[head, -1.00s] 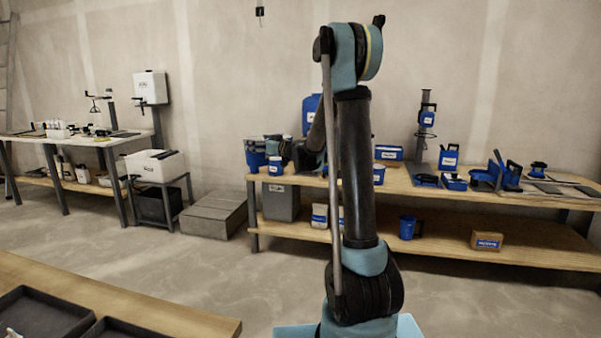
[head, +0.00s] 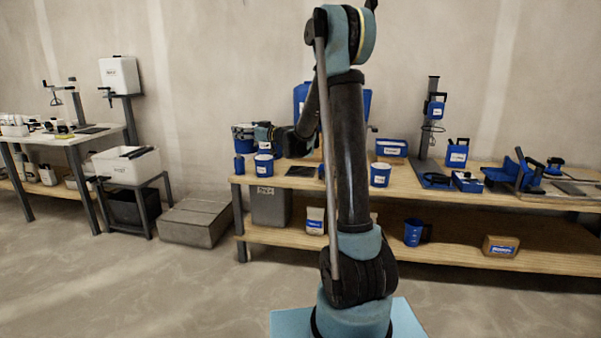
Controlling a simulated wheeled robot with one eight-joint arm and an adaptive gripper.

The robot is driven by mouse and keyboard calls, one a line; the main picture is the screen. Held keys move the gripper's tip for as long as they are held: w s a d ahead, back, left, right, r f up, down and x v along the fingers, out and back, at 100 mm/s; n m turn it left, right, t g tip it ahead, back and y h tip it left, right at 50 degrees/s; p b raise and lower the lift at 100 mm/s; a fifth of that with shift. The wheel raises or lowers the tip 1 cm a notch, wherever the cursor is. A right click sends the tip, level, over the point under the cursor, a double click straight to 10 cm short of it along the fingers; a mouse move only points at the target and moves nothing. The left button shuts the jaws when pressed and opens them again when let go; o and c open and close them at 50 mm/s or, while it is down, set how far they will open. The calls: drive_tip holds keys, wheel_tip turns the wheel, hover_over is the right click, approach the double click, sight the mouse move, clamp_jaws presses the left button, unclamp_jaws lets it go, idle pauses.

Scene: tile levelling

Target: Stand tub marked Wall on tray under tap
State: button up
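My gripper (head: 262,132) is at the left end of the blue-stocked bench, shut on a blue tub (head: 242,136) held above the bench top. Its label is too small to read, so I cannot tell if it says Wall. A large blue container (head: 302,98) stands at the back of the bench, partly hidden by my arm. A dark flat tray (head: 302,171) lies in front of it. A tap is not clearly visible. Other labelled blue tubs stand on the bench, one below my gripper (head: 264,166) and one right of my arm (head: 380,175).
The bench (head: 450,194) also holds a blue box (head: 391,148), a stand (head: 433,120) and several blue tools at right. Its lower shelf (head: 350,250) carries a grey bin (head: 270,205). The floor in front is clear.

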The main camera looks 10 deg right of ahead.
drive_tip(key=shift+w+a, duration=0.15)
drive_tip(key=shift+w, duration=0.15)
